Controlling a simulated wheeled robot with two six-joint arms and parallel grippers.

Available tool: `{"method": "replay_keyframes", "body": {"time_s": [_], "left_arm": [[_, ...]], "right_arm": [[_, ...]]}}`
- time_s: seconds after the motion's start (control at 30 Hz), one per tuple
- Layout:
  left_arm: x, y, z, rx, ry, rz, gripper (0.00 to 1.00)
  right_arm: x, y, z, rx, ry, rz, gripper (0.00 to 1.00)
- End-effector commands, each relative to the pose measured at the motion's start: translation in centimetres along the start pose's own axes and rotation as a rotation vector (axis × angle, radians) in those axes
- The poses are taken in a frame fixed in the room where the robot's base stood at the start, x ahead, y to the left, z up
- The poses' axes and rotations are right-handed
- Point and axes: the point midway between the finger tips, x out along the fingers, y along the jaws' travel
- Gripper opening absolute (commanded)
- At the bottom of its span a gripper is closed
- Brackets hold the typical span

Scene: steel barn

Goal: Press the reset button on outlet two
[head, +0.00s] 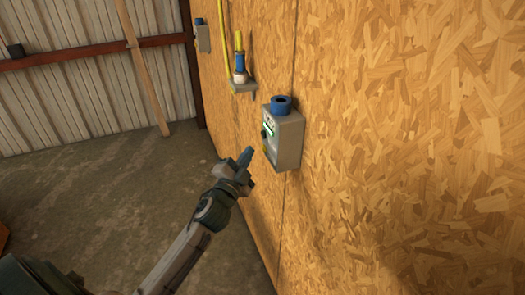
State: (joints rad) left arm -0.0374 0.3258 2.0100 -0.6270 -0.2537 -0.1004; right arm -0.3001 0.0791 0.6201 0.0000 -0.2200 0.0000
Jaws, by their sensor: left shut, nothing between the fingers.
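A grey outlet box (289,140) with a blue round fitting (281,103) on top is fixed to the wooden wall. Its front face is seen at a steep angle, with a green strip, a dark round part and a small yellow patch low down. I cannot read a number on it or clearly tell its reset button. My left gripper (247,155) is shut and empty, just left of the box's lower front, seemingly a small gap away. My right gripper is not in view.
A second grey box (202,36) with a blue top is farther along the chipboard wall (400,150). Between them a small bracket (243,87) holds a blue and white connector (239,68) on a yellow cable. The concrete floor (110,190) at left is clear.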

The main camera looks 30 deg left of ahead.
Motion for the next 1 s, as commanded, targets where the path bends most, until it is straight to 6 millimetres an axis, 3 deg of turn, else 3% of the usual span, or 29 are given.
{"method": "replay_keyframes", "body": {"time_s": [0.03, 0.4, 1.0], "left_arm": [[-0.5, 0.2, 0.6, 0.004, 0.002, 0.001, 0.0], [-2.8, -1.6, 2.1, 0.002, 0.003, 0.001, 0.0], [-2.9, -2.0, 2.1, -0.001, 0.001, 0.001, 0.0]], "right_arm": [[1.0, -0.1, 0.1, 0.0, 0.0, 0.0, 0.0], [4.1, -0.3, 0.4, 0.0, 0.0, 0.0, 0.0], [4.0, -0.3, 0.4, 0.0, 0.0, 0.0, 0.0]]}}
